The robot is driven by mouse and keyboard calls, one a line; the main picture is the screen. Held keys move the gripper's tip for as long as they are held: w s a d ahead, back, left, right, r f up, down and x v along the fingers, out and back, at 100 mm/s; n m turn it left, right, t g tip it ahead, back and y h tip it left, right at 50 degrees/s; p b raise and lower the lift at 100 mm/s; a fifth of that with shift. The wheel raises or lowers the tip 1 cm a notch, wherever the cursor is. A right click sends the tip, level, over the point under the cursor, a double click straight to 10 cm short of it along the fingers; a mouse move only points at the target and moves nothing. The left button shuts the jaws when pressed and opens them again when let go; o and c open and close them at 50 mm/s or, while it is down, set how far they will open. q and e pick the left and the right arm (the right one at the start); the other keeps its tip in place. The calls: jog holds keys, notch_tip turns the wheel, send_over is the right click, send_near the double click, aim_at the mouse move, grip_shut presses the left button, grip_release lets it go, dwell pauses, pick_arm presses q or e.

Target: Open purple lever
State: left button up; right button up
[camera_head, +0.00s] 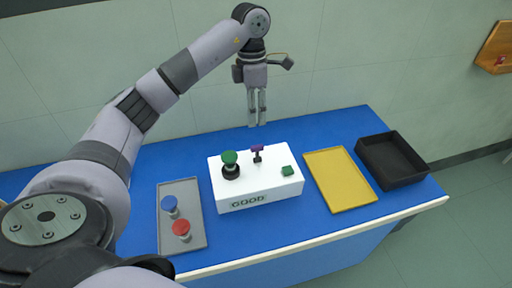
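The purple lever (257,149) is a small purple handle on a short dark stem. My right gripper is not in view.
On the white box are a round green knob (230,158) and a green button (288,170). A grey tray (180,240) with a blue-topped and a red-topped piece lies left. A yellow tray (340,180) and a black bin (392,160) stand right on the blue bench (318,222).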

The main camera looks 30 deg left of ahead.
aim_at(256, 146)
pick_arm(q)
jog(key=f+p, duration=0.1)
jog(key=f, duration=0.3)
jog(key=f+p, duration=0.1)
jog(key=f, duration=0.3)
jog(key=s+d+f+p, duration=0.1)
jog(key=f, duration=0.3)
jog(key=shift+d, duration=0.1)
jog(key=shift+c, duration=0.5)
grip_shut()
